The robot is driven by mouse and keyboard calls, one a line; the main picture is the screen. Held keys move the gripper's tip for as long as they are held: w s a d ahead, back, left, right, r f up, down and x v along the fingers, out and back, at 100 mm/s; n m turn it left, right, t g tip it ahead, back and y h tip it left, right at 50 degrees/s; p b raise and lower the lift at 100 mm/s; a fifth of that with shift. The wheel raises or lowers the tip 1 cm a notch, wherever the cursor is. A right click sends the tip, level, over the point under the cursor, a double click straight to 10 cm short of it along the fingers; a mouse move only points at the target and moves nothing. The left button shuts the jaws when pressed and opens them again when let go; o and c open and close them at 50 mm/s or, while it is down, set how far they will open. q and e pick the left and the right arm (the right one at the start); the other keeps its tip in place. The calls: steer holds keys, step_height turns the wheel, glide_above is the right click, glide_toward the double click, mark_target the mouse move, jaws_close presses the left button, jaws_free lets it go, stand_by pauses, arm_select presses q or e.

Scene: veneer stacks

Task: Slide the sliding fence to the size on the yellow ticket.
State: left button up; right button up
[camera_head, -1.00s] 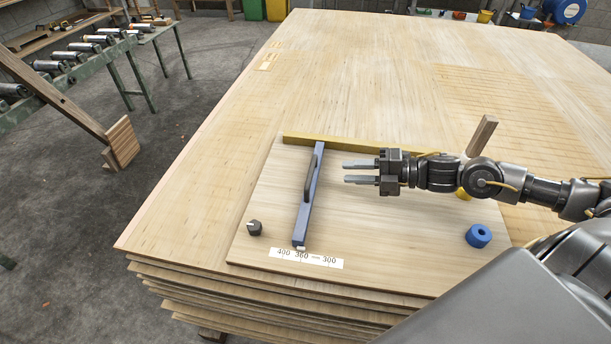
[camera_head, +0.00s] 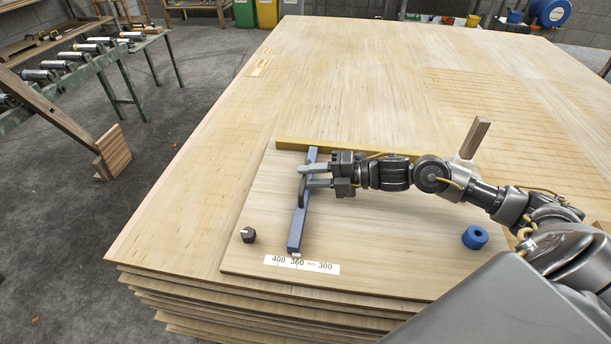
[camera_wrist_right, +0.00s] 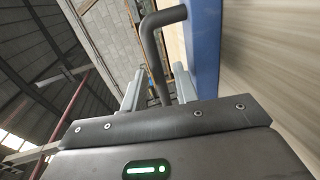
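The sliding fence (camera_head: 298,225) is a blue bar lying across a pale board (camera_head: 380,262), with a dark bar handle (camera_head: 302,192) on its left side. Its front end stands by the 360 mark of the white scale strip (camera_head: 327,268), which reads 400, 360 and 300. My right gripper (camera_head: 307,175) reaches over the fence from the right, its fingers around the handle. In the right wrist view the handle (camera_wrist_right: 152,45) stands between the open fingers, with gaps visible. I cannot make out a yellow ticket with a readable size. My left gripper is out of view.
A yellow strip (camera_head: 370,147) borders the board's back. A black knob (camera_head: 248,235) lies left of the fence, and a blue round piece (camera_head: 475,237) lies right. A wooden block (camera_head: 475,138) stands behind my arm. The board between the fence and blue piece is clear.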

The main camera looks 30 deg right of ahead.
steer(key=shift+w+a+f, duration=0.15)
steer(key=shift+w+a, duration=0.25)
steer(key=shift+a, duration=0.2)
steer(key=shift+c, duration=0.4)
jaws_close()
